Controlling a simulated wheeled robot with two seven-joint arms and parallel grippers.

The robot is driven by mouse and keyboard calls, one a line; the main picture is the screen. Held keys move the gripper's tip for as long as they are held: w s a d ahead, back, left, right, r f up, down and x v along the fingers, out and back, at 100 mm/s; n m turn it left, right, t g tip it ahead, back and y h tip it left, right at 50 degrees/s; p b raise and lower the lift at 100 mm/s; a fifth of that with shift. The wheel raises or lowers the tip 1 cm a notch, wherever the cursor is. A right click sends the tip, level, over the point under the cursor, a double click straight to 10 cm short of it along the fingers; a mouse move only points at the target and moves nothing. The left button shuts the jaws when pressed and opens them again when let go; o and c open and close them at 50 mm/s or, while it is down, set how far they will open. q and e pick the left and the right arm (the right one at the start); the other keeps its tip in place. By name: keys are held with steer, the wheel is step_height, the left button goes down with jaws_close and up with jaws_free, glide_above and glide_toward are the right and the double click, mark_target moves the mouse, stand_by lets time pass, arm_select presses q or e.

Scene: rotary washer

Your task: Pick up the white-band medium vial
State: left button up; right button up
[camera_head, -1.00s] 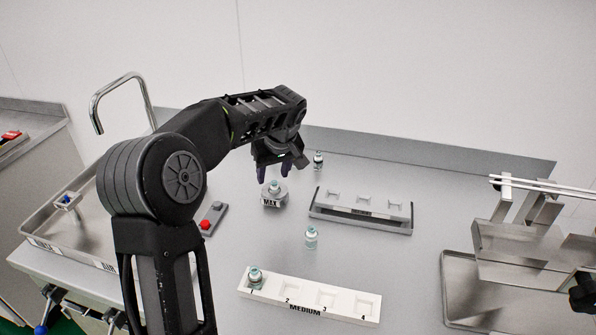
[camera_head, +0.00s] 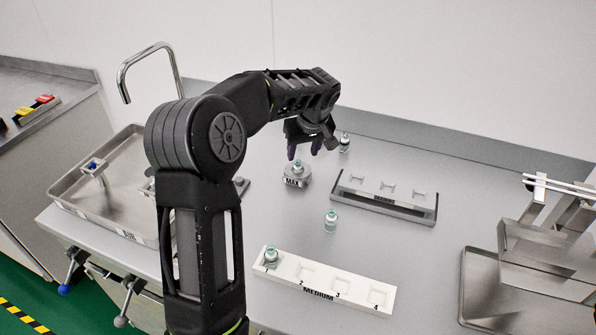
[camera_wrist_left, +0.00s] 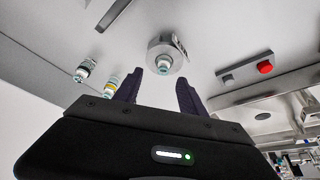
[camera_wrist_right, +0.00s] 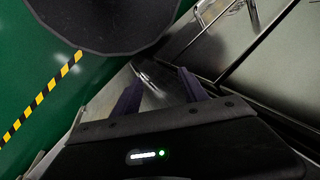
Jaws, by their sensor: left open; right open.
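A small vial (camera_head: 344,142) stands at the back of the bench, just right of my left gripper (camera_head: 304,151). Other vials are on the MIX device (camera_head: 297,177), on the open bench (camera_head: 330,220), and in slot 1 of the MEDIUM rack (camera_head: 270,257). My left gripper is open and empty above the back of the bench. My right gripper (camera_wrist_left: 160,80) is not in that view; its open, empty fingers show in the right wrist view (camera_wrist_right: 160,88).
An empty-looking grey rack (camera_head: 385,198) stands right of the MIX device. A metal tray (camera_head: 85,190) lies at the left, and metal stands (camera_head: 530,265) occupy the right. A red button (camera_wrist_left: 265,67) is near the MIX device. The bench between the racks is mostly clear.

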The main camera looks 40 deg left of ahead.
mark_target(298, 163)
arm_select(q)
steer(key=shift+a+f, duration=0.15)
steer(key=shift+f, duration=0.15)
steer(key=p+x, duration=0.2)
steer(key=x, duration=0.1)
steer(key=shift+s+a+f, duration=0.2)
steer(key=shift+f, duration=0.05)
steer(key=shift+w+a+f, duration=0.15)
steer(key=shift+f, duration=0.3)
steer(key=shift+c, duration=0.5)
jaws_close()
